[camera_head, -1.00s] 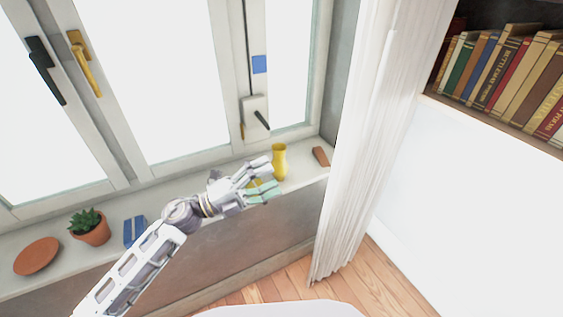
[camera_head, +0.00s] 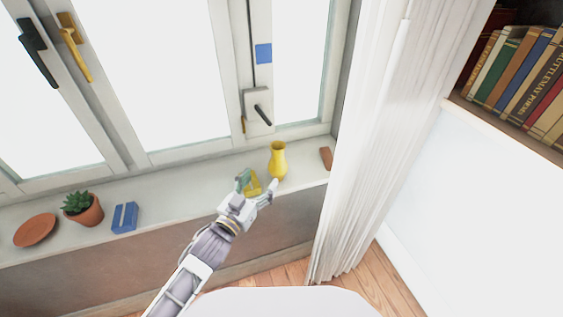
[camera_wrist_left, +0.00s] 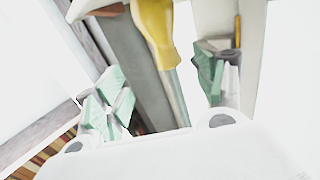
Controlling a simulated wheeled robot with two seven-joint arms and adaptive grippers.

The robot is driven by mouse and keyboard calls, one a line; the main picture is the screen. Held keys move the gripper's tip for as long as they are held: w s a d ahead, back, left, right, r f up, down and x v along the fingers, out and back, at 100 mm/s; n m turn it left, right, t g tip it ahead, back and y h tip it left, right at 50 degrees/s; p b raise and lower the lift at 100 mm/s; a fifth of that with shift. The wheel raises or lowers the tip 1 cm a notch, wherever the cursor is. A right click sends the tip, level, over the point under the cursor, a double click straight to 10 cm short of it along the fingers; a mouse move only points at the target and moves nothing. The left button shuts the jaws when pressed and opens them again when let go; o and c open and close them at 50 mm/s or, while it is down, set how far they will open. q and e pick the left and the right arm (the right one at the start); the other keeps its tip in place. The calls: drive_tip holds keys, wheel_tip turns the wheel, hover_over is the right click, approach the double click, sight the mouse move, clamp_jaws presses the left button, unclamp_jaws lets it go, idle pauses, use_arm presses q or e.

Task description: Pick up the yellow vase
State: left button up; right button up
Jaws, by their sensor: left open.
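The yellow vase (camera_head: 278,160) stands upright on the windowsill, near its right end. My left gripper (camera_head: 257,184) is open, with its fingers spread, just to the near left of the vase. No contact with the vase can be made out. My right gripper is not in view.
A small yellow object (camera_head: 253,184) lies on the sill (camera_head: 170,195) between my fingers, partly hidden. A blue block (camera_head: 124,217), potted plant (camera_head: 83,209) and terracotta dish (camera_head: 35,229) stand left. A reddish-brown block (camera_head: 325,158) and white curtain (camera_head: 365,150) are right of the vase.

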sight(276, 160)
use_arm(q)
drive_tip(key=shift+f+x, duration=0.1)
drive_tip(key=shift+x, duration=1.3)
drive_tip(key=shift+f+x, duration=0.15)
drive_tip(key=shift+x, duration=2.45)
drive_tip(key=shift+w, duration=0.2)
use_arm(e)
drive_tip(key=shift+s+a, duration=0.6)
use_arm(q)
drive_tip(key=shift+w, duration=0.1)
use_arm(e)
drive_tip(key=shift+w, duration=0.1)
